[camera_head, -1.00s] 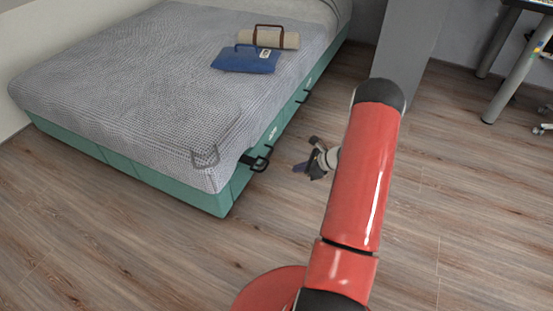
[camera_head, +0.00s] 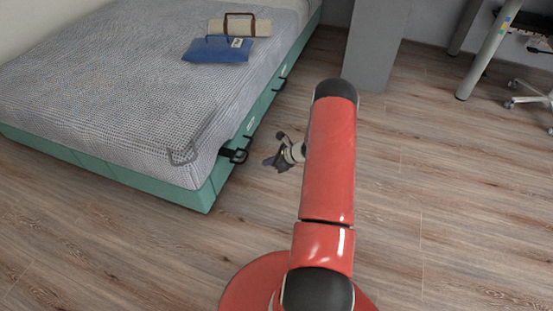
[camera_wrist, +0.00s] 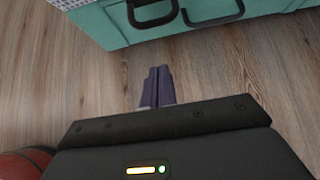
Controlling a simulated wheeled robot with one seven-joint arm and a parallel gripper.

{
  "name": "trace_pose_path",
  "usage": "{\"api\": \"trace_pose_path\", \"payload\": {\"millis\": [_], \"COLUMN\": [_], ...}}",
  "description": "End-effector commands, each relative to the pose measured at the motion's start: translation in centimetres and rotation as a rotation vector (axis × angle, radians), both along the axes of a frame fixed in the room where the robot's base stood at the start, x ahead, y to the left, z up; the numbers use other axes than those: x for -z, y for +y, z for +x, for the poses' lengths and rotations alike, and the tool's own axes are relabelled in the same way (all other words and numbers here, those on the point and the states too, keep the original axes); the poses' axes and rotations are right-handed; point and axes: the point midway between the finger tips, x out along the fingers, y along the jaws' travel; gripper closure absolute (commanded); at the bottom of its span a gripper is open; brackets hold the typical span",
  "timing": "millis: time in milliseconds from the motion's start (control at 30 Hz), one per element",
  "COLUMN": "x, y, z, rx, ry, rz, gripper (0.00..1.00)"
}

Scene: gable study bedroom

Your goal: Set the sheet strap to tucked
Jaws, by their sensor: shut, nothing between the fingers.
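The bed has a teal base (camera_head: 199,196) and a grey textured cover (camera_head: 90,95). A black strap loop (camera_head: 234,155) sticks out from the side of the base near its front corner. A grey loop (camera_head: 184,157) lies over the cover's corner; I cannot tell which loop is the sheet strap. My gripper (camera_head: 268,161) is just right of the black loop, apart from it. In the wrist view, the dark fingers (camera_wrist: 157,86) are shut and empty, pointing at the teal base (camera_wrist: 100,28).
A blue folder (camera_head: 217,50) and a beige roll with a brown handle (camera_head: 238,27) lie on the bed. Another black handle (camera_head: 279,84) is farther along its side. A grey panel (camera_head: 375,42) stands behind. The wood floor (camera_head: 430,200) is clear at right.

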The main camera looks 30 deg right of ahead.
Motion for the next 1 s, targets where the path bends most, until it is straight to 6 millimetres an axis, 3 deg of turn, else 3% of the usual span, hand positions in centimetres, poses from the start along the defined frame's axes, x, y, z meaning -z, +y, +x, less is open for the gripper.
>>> {"api": "trace_pose_path", "payload": {"millis": [133,300,867,1000], "x": [2.1,1.2,1.1,1.6], "y": [1.6,3.0,3.9,5.3], "z": [1.9,3.9,5.0,6.7], "rx": [-0.003,-0.001,-0.001,-0.003], "ry": [0.001,-0.001,0.0,-0.003], "rz": [0.001,-0.001,-0.001,-0.001], "gripper": [1.0,1.0,1.0,1.0]}}
